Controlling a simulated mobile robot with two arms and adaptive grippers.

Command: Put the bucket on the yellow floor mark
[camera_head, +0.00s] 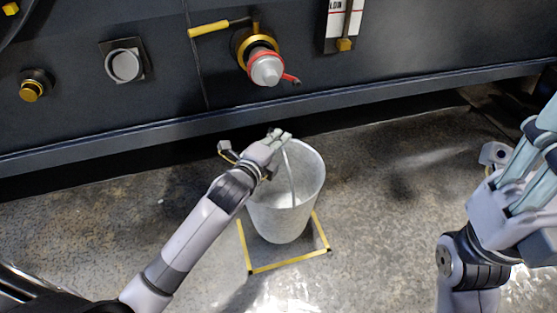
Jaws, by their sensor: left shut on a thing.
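The pale grey bucket (300,200) is upright in the middle of the head view. Its open mouth faces up, and its thin handle shows across the opening. My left gripper (279,137) is shut on the bucket at the far left of its rim; whether it grips the rim or the handle is hard to tell. The yellow floor mark (290,262) is a square outline. The bucket's base appears inside it and hides its far part. I cannot tell whether the base touches the floor. My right gripper (535,150) is at the right edge, apart from the bucket, its fingertips partly cut off.
The dark compactor wall (170,85) runs across the back, with a ledge along its foot. It carries a red-and-grey valve (265,68) with a yellow lever (209,29), a round grey button (123,65) and a gold knob (31,91). Speckled floor is clear right of the bucket.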

